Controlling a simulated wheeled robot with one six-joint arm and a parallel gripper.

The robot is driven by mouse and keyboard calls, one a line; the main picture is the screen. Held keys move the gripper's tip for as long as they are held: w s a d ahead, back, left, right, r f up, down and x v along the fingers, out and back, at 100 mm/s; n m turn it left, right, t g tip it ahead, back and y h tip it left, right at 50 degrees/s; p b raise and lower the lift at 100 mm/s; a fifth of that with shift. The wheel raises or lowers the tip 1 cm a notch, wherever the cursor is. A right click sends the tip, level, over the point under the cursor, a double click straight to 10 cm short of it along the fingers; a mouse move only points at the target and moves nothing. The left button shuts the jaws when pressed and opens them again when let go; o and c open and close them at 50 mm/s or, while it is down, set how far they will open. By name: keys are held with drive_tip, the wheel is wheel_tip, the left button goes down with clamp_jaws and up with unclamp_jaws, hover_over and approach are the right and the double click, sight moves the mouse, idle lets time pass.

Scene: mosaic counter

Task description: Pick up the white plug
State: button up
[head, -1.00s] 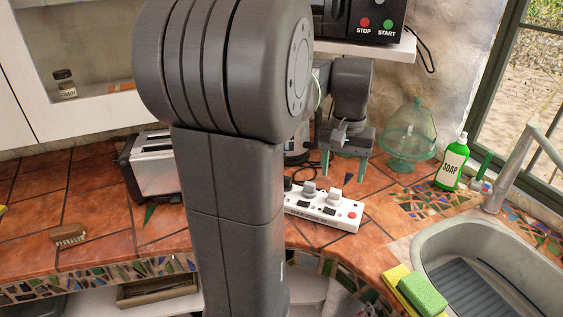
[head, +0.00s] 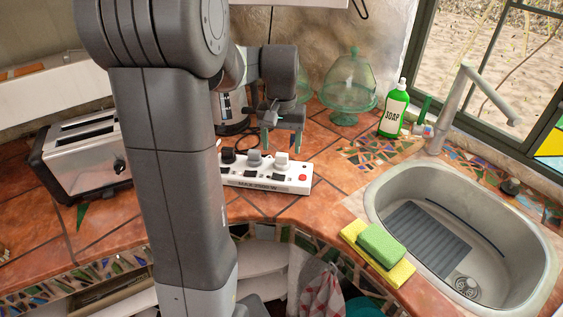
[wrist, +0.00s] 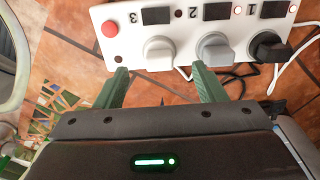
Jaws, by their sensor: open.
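The white plug (head: 281,161) sits upright in the power strip (head: 246,183), at the socket nearest the red button. In the wrist view the white plug (wrist: 160,53) is beside the number 3. A grey plug (head: 254,158) and a black plug (head: 228,155) stand in the other sockets. My gripper (head: 282,141) is open and empty, behind and above the strip. In the wrist view its green fingers (wrist: 159,70) are spread, with the white plug ahead between their tips. The plug appears clear of both fingers.
The grey plug (wrist: 215,48) is close to one fingertip. A toaster (head: 85,155) stands left, a glass dome (head: 350,85) and soap bottle (head: 394,110) stand right. A sponge (head: 381,244) lies beside the sink (head: 374,195). Cables run behind the strip.

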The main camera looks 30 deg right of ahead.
sight(282, 154)
wheel_tip(282, 154, down, 4)
drive_tip(key=shift+f, duration=0.25)
drive_tip(key=shift+c, duration=0.4)
drive_tip(key=c, duration=1)
drive_tip(key=shift+r, duration=0.15)
wheel_tip(282, 154, up, 10)
drive_tip(key=shift+f, duration=0.1)
